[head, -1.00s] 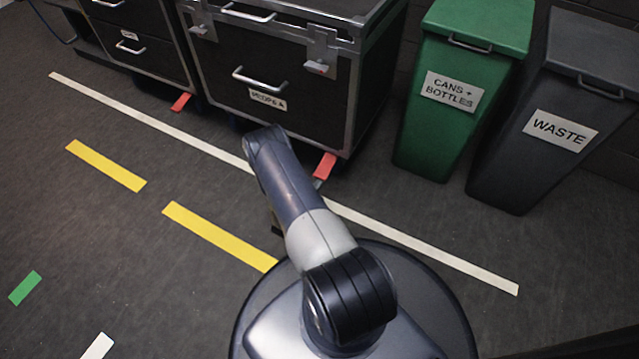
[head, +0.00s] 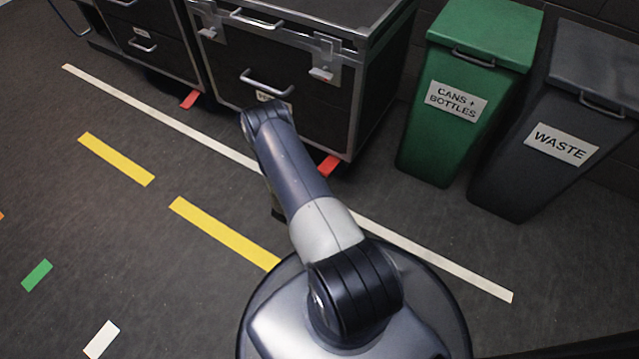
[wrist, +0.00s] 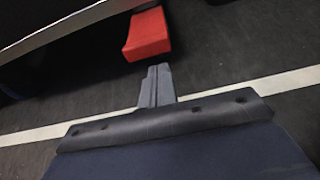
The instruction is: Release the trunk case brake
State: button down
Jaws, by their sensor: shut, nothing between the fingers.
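A large black case (head: 300,92) with silver edges, latches and handles stands at the top middle of the head view. A red brake pedal (head: 328,165) sticks out low at its right front. The wrist view shows a red pedal (wrist: 147,34) under a metal-edged case at the top. My gripper (wrist: 160,68) is shut and empty, its fingertips just short of that pedal in the picture, with a small gap. In the head view my arm hides the gripper and part of the case's label.
A second black drawer case (head: 145,40) with its own red pedal (head: 189,98) stands to the left. A green bin (head: 455,105) and a dark waste bin (head: 550,130) stand to the right. The floor at left is open, with tape strips (head: 115,158).

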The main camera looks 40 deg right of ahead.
jog(key=shift+r, duration=0.85)
jog(key=shift+d+r, duration=0.1)
jog(key=shift+w, duration=0.1)
notch_tip(320, 180, down, 5)
jog(key=a+b, duration=0.1)
jog(key=b, duration=0.4)
jog(key=r+p+v, duration=0.1)
jog(key=p+v, duration=0.3)
jog(key=v, duration=0.6)
jog(key=shift+s+d+r+p, duration=0.2)
jog(key=shift+p, duration=0.15)
